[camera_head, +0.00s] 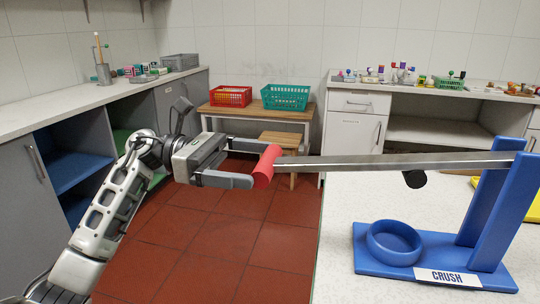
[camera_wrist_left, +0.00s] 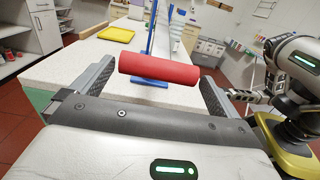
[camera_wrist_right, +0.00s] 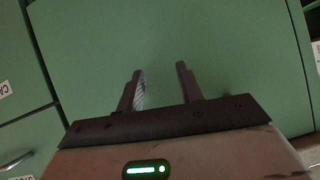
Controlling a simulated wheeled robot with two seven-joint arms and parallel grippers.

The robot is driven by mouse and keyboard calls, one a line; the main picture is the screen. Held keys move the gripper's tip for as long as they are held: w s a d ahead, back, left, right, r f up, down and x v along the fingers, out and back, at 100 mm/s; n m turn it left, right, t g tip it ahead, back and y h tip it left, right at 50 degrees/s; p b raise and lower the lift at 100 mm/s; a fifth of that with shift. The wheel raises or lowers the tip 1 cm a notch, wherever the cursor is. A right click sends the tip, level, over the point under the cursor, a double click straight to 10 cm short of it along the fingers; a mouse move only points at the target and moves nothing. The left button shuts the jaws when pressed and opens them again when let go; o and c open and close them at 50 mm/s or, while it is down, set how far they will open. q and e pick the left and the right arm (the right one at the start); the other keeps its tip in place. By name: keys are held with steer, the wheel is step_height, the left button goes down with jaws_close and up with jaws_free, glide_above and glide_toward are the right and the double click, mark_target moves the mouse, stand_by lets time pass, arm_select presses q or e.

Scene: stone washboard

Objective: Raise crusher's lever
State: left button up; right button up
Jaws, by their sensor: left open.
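The crusher (camera_head: 445,255) is a blue stand with a "CRUSH" label, a round blue cup and two uprights on the white counter. Its long grey lever (camera_head: 345,161) runs roughly level from the uprights to a red cylindrical handle (camera_head: 266,166) past the counter's left edge. A black plunger (camera_head: 414,179) hangs under the lever above the cup. My left gripper (camera_head: 256,165) is open at the red handle. In the left wrist view the handle (camera_wrist_left: 158,69) lies crosswise between the fingertips; contact cannot be told. My right gripper (camera_wrist_right: 158,80) is open and empty.
The white counter (camera_head: 345,270) lies under the crusher. A red basket (camera_head: 230,96) and a teal basket (camera_head: 286,97) stand on a wooden table behind. A green panel (camera_wrist_right: 210,45) fills the right wrist view. Red tiled floor is clear below my left gripper.

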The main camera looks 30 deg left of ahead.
mark_target(270, 161)
arm_select(q)
steer(key=shift+p+x, duration=0.3)
steer(key=shift+x, duration=1.7)
